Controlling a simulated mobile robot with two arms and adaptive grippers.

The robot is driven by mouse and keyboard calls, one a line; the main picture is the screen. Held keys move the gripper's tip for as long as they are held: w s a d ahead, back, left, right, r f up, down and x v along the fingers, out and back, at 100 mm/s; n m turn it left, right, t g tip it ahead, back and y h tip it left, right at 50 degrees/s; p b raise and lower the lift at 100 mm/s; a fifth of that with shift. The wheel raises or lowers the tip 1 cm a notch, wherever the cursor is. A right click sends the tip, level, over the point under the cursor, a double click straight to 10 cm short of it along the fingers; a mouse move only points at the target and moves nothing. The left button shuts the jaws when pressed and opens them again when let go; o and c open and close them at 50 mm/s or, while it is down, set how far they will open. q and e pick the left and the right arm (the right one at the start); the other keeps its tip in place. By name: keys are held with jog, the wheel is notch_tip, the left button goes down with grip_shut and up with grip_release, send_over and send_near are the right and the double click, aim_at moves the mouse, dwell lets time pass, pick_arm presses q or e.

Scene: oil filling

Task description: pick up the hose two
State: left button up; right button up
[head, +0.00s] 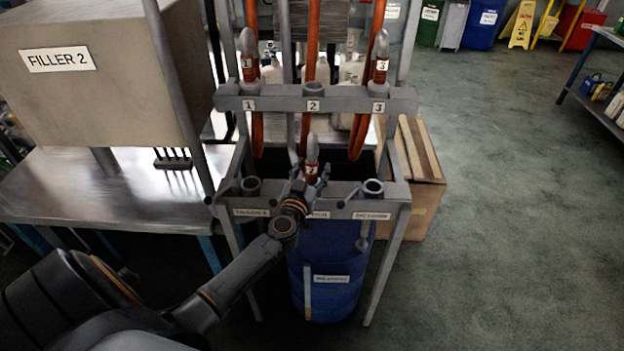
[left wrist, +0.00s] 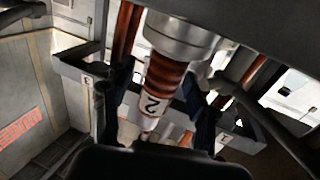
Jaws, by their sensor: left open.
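Hose two (head: 311,169), with a grey curved top and a red-brown band marked 2, stands at the middle position of the lower rack bar (head: 340,191). My left gripper (head: 310,182) is at this hose, open. In the left wrist view, the banded part of hose two (left wrist: 165,80) lies between the two dark fingers of my left gripper (left wrist: 160,115), with the fingers apart on either side. Whether either finger touches it I cannot tell. The lower end of the hose is hidden behind my gripper in the head view. My right gripper is not in view.
Hose one (head: 248,60) and hose three (head: 381,60) hang in the upper rack bar (head: 345,100); its middle holder (head: 313,89) is empty. A blue drum (head: 335,262) stands below. A cardboard box (head: 424,180) is right of the rack, Filler 2 (head: 100,95) left.

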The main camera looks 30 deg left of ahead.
aim_at(312, 148)
pick_arm(q)
grip_shut()
jog(key=shift+r, duration=0.1)
jog(key=shift+w+r+p, duration=0.1)
jog(key=shift+r+p, duration=0.25)
notch_tip(312, 148, up, 10)
jog(key=p, duration=0.6)
jog(key=shift+f, duration=0.2)
notch_tip(312, 148, up, 8)
jog(key=p, duration=0.3)
jog(key=shift+f, duration=0.15)
